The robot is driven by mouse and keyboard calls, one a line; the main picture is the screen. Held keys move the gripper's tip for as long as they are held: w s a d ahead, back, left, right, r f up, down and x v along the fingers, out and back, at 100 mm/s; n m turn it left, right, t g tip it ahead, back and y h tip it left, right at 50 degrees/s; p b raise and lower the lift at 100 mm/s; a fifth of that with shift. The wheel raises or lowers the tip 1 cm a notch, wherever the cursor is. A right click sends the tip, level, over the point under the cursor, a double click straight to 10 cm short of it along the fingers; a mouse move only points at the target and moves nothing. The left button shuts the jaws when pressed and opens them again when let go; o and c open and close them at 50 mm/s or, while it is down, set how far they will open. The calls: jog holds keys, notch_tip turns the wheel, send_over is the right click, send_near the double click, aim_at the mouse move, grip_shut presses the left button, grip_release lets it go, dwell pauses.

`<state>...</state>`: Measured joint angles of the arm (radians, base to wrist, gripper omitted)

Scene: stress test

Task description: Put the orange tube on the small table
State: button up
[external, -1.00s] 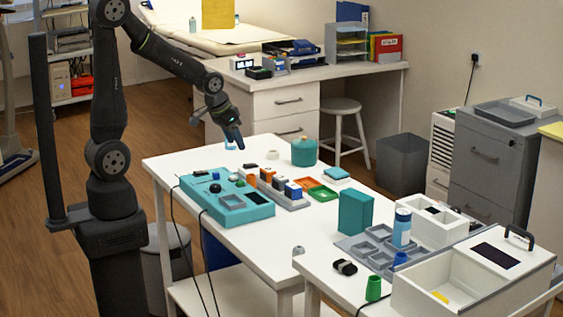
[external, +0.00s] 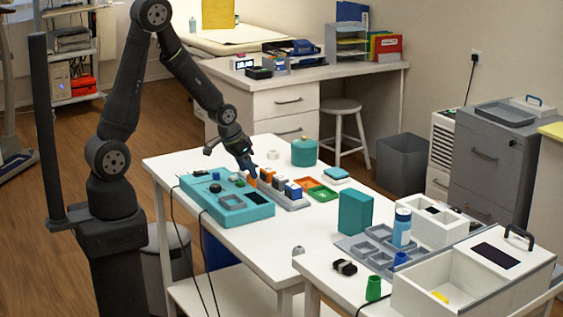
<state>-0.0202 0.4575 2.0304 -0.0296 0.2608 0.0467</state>
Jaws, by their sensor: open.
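Orange pieces stand in a grey rack (external: 296,204) on the white table, among white and blue ones. One orange piece (external: 279,183) shows in the rack's middle, and another orange patch (external: 252,182) shows at its far left end. I cannot tell which is the orange tube. My gripper (external: 250,170) is open, pointing down at the rack's left end, close above or around the pieces there; contact cannot be told. A smaller white table (external: 318,272) stands at the front right, perhaps the small table.
A teal device (external: 228,203) lies just left of the rack. Green and orange trays (external: 322,193), a teal pot (external: 304,152) and a white roll (external: 273,155) are nearby. A teal box (external: 355,212), blue bottle (external: 402,227) and green cup (external: 374,288) stand further right.

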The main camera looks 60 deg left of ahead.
aim_at(251, 179)
jog(key=shift+x, duration=2.3)
jog(key=shift+s+d+f, duration=0.1)
jog(key=shift+s+d, duration=0.05)
jog(key=shift+s, duration=0.05)
jog(key=c, duration=1.1)
jog(key=shift+r, duration=0.75)
jog(key=r, duration=0.1)
jog(key=d+r, duration=0.1)
jog(key=r, duration=0.1)
jog(key=shift+s+r, duration=0.15)
jog(key=shift+s, duration=0.1)
jog(key=s+d+r, duration=0.5)
jog(key=d+r, duration=0.1)
jog(key=d, duration=0.3)
jog(key=w+a+m, duration=0.1)
jog(key=w+a, duration=0.2)
jog(key=w, duration=0.2)
jog(key=w+a+r+m+h, duration=0.1)
jog(key=w+a, duration=0.2)
jog(key=w, duration=0.2)
jog(key=w+a+r+m, duration=0.1)
jog(key=w+a, duration=0.2)
jog(key=w, duration=0.2)
jog(key=shift+a, duration=0.25)
